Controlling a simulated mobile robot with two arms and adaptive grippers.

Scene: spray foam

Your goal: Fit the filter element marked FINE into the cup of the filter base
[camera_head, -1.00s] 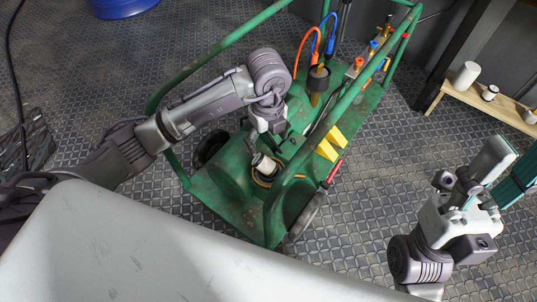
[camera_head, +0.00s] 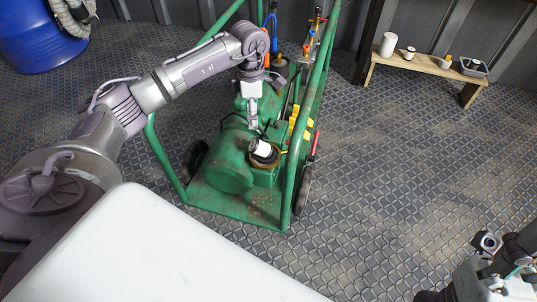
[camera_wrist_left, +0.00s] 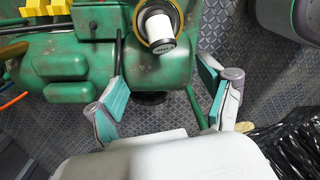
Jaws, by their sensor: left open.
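A white filter element (camera_head: 262,148) with a dark printed band stands in or over the dark round cup (camera_head: 264,162) of the filter base on the green machine. In the left wrist view the element (camera_wrist_left: 160,22) points its banded end at the camera, inside the cup's yellow-edged rim (camera_wrist_left: 142,40).
A low wooden bench (camera_head: 425,63) at the back right holds white cylinders (camera_head: 388,44) and a grey tray (camera_head: 473,67). Green frame rails (camera_head: 311,110) flank the machine. A blue barrel (camera_head: 38,38) stands at the far left. The patterned floor right of the machine is clear.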

